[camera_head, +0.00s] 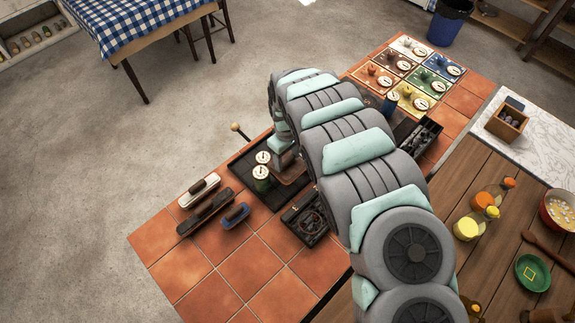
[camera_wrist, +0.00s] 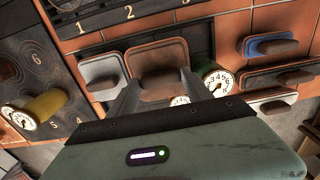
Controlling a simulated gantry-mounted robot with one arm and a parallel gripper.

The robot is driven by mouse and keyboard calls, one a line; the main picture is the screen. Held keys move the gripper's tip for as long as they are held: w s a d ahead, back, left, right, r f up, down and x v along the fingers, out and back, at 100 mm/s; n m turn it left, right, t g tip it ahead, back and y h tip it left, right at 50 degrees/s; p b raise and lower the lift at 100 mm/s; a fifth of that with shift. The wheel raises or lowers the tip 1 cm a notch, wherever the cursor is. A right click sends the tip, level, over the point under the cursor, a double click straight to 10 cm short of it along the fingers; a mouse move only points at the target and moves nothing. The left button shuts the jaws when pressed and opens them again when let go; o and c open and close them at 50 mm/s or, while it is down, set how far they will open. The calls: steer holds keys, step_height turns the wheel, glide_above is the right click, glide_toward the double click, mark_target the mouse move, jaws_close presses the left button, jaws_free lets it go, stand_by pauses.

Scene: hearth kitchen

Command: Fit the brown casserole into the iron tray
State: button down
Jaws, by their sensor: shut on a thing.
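The brown casserole (camera_wrist: 155,55) is a rounded rectangular piece with a brown grip on top. My gripper (camera_wrist: 160,85) is shut on that grip, with one finger on each side. In the head view my gripper (camera_head: 287,163) is mostly hidden by my arm, and only part of the casserole (camera_head: 294,177) shows below it. The iron tray (camera_head: 243,167) is a dark flat rectangle on the terracotta tiles; its dark surface also shows in the wrist view (camera_wrist: 201,38). The casserole is over or in the tray's right part; I cannot tell whether it is seated.
A black box (camera_head: 306,219) is in front. A grey-white piece (camera_wrist: 102,75) sits close beside the casserole.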

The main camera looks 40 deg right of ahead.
mark_target(288, 160)
steer(key=shift+d+f, duration=0.1)
steer(key=shift+f, duration=1.65)
steer(key=shift+f, duration=0.15)
steer(key=shift+c, duration=2.2)
jaws_free()
step_height(288, 160, up, 12)
steer(key=p, duration=0.3)
steer(key=shift+f, duration=0.2)
steer(key=shift+r+p, duration=0.35)
steer(key=shift+p, duration=0.05)
